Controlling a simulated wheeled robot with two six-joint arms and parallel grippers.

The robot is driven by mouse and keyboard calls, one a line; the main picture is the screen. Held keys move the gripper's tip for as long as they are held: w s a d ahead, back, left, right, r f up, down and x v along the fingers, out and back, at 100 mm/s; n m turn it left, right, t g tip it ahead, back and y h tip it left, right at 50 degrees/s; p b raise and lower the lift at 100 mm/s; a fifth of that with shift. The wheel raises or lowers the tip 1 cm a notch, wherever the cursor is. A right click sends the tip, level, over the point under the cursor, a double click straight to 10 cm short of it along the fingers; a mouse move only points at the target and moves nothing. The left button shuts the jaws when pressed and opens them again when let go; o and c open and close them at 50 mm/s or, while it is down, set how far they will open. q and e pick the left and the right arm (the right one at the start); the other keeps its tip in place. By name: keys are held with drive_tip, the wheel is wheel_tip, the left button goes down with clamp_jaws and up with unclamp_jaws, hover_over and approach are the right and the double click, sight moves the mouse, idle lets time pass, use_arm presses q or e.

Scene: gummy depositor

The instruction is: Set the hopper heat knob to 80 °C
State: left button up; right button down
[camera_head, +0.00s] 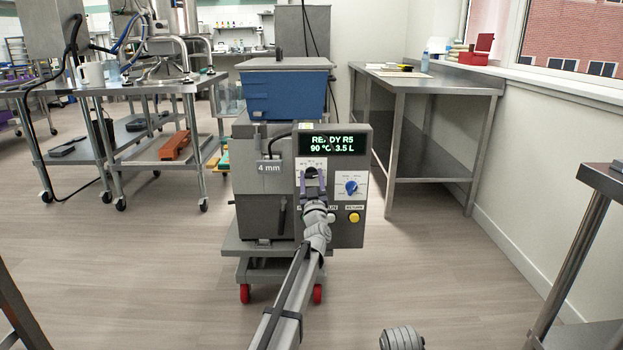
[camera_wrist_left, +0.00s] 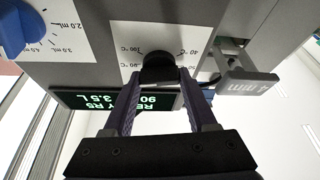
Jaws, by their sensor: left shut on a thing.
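The depositor's control panel (camera_head: 361,160) faces me, with a lit display (camera_head: 334,144) reading "READY R5" and "90 °C 3.5 L". The black heat knob (camera_wrist_left: 158,67) sits on a white dial plate (camera_wrist_left: 128,38) with °C marks around it; 100 °C and 40 °C are readable in the wrist view. My left gripper (camera_head: 312,178) reaches the panel from below. In the wrist view its purple fingers (camera_wrist_left: 160,78) are shut on the heat knob, one on each side. The fingers cover part of the knob and the dial's marks.
A blue knob (camera_head: 351,187) with mL marks is beside the heat dial, and a yellow RETURN button (camera_head: 354,217) is below it. A "4 mm" tag (camera_head: 269,167) hangs at the left. The blue hopper (camera_head: 284,95) is above. Steel tables (camera_head: 430,85) stand on both sides.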

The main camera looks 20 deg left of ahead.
use_arm(q)
drive_tip(key=c, duration=0.3)
drive_tip(key=n+g+y, duration=0.1)
drive_tip(key=n, duration=0.2)
drive_tip(key=n+y+p, duration=0.1)
drive_tip(key=n, duration=0.2)
drive_tip(key=shift+r+g+y, duration=0.1)
drive_tip(key=shift+g+y, duration=0.2)
drive_tip(key=shift+g, duration=0.1)
drive_tip(key=shift+n+g+y+p, duration=0.6)
drive_tip(key=shift+n+g+p, duration=0.25)
drive_tip(key=shift+n, duration=1.65)
drive_tip(key=o, duration=1.3)
drive_tip(key=shift+o, duration=0.2)
